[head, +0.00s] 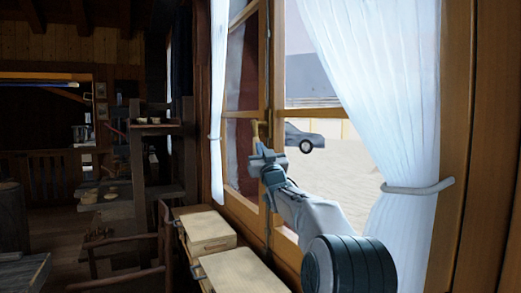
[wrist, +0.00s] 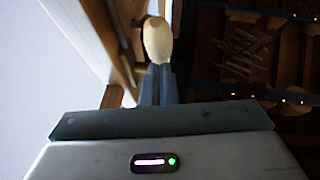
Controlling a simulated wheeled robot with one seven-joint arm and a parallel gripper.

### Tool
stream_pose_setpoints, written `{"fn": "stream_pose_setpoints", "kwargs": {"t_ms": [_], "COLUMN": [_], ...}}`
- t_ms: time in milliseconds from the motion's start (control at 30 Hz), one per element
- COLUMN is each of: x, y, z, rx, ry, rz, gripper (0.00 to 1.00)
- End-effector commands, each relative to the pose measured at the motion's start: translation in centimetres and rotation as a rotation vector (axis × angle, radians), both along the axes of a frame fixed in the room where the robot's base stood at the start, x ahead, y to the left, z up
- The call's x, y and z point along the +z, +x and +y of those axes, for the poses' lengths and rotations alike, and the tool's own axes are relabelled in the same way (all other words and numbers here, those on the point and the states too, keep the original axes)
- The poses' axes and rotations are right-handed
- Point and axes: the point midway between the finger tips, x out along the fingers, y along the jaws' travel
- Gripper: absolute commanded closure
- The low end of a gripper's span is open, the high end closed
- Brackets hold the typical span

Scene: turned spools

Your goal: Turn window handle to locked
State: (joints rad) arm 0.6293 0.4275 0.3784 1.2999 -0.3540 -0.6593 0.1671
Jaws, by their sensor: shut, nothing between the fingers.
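The window handle (head: 256,133) is a small yellowish piece on the wooden middle post of the window (head: 278,60). In the head view it sticks up just above my gripper (head: 258,160), and its lower part is hidden. In the wrist view its rounded, pale tan end (wrist: 157,38) shows right at the tips of my gripper's dark fingers (wrist: 157,72). The fingers are shut together with nothing between them. I cannot tell whether they touch the handle, or its exact angle.
A white curtain (head: 385,80) hangs right of my arm, tied back by a band (head: 420,188). Another curtain (head: 217,90) hangs at the left. Below the window stand light wooden boxes (head: 240,273). A chair (head: 130,245) is at the lower left.

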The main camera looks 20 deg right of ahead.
Motion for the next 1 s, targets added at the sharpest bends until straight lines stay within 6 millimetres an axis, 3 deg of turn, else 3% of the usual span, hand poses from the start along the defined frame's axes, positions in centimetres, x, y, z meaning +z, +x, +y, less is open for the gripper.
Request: {"fn": "stream_pose_setpoints", "kwargs": {"t_ms": [333,667,1000], "x": [-0.4,-1.7,-1.6], "y": [0.2,1.5,2.7], "z": [0.1,0.1,0.2], "rx": [0.001,0.003,0.001], "ry": [0.001,0.007,0.008], "rz": [-0.012,-0.153,-0.202], "gripper": [1.0,1.0,1.0]}}
